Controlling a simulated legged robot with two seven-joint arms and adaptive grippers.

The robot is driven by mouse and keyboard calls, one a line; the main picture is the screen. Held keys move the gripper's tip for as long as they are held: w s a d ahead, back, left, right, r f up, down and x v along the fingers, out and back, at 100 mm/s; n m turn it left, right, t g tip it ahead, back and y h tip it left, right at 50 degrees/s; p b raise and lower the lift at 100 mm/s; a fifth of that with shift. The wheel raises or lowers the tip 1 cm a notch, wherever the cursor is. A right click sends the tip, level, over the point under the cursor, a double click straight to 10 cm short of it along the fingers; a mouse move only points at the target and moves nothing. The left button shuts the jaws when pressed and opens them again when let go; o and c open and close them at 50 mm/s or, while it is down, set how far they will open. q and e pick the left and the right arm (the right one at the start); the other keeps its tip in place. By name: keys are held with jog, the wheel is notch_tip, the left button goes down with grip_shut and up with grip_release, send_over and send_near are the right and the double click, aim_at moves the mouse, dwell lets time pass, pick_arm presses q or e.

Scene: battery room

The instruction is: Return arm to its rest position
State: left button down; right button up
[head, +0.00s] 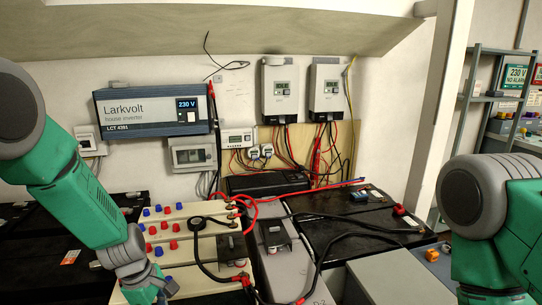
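My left arm (85,200), green with grey joints, comes in from the left edge. It reaches down in front of the cream battery case to the bottom edge. Its lowest visible part (146,288) is cut off there, and no fingers can be made out. My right arm (484,215) stands at the right edge, with a large grey joint and green links. It runs out of the picture at the bottom, so its gripper is hidden from view.
The cream battery case (205,247) has red and blue terminal caps and black and red cables. Black batteries (335,215) and a grey box (398,280) stand to its right. The Larkvolt inverter (152,109) and two white units (280,92) (326,90) hang on the wall. A metal shelf (480,98) stands behind.

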pick_arm(q)
jog(key=s+a+f+m+y, duration=0.1)
jog(key=s+f+m, duration=0.45)
jog(key=s, duration=0.35)
jog(key=s+a+f+m+y, duration=0.2)
jog(key=s+f+m, duration=0.3)
jog(key=s, duration=0.4)
jog(key=s+m, duration=0.7)
jog(key=s, duration=0.6)
jog(key=shift+s+d+f+h+b, duration=0.2)
jog(key=shift+f+h+b, duration=0.05)
jog(key=shift+h+b, duration=0.15)
jog(key=shift+d, duration=0.15)
